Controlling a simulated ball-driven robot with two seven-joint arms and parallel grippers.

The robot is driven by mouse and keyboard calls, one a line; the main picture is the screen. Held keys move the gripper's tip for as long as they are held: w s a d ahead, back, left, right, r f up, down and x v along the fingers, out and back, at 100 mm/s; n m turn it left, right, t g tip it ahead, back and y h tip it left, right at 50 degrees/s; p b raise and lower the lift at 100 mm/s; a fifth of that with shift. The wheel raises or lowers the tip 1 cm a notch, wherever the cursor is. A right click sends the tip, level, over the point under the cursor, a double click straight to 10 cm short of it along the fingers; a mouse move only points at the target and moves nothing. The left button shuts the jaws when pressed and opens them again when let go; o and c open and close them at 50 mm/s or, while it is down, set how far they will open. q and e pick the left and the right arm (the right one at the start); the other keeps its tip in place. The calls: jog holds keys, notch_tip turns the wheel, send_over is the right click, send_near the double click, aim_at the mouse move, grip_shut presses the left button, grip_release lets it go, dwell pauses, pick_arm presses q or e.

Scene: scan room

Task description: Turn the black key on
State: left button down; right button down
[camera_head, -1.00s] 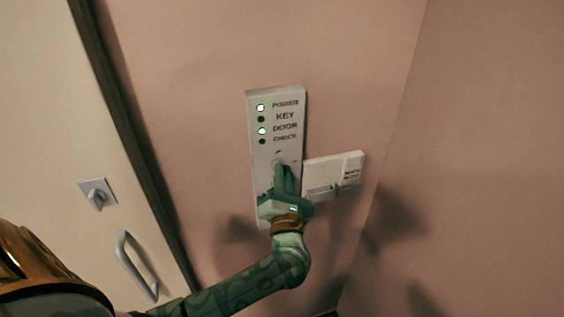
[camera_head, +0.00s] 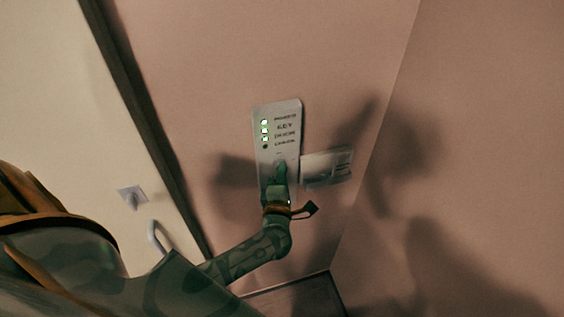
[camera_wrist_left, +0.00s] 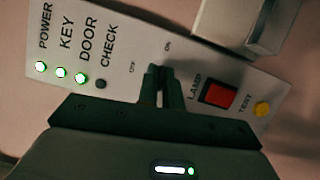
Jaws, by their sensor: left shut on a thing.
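The pale control panel (camera_head: 290,112) is on the pink wall, and it also shows in the left wrist view (camera_wrist_left: 215,65). Its POWER, KEY and DOOR lights are lit and its CHECK light (camera_wrist_left: 100,84) is dark. My left gripper (camera_head: 281,168) is at the lower part of the panel. In the left wrist view its fingertips (camera_wrist_left: 161,88) are shut on the black key, beside the small OFF and ON marks. The fingers mostly hide the key, so its exact angle is hard to read. My right gripper is not in view.
A pale box (camera_head: 322,168) juts out right of the panel. A cream door (camera_head: 60,110) with a handle (camera_head: 157,238) is at left. A wall corner is at right.

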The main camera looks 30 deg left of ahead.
pick_arm(q)
jog(key=shift+m+p, duration=0.7)
jog(key=shift+p, duration=0.15)
jog(key=shift+f+g, duration=0.1)
jog(key=shift+g, duration=0.2)
jog(key=c, duration=1.6)
grip_release()
jog(key=shift+o, duration=0.2)
jog(key=b+v, duration=0.3)
jog(key=v, duration=1.3)
jog(key=shift+s+b, duration=0.25)
jog(key=shift+b, duration=0.05)
jog(key=shift+d, duration=0.1)
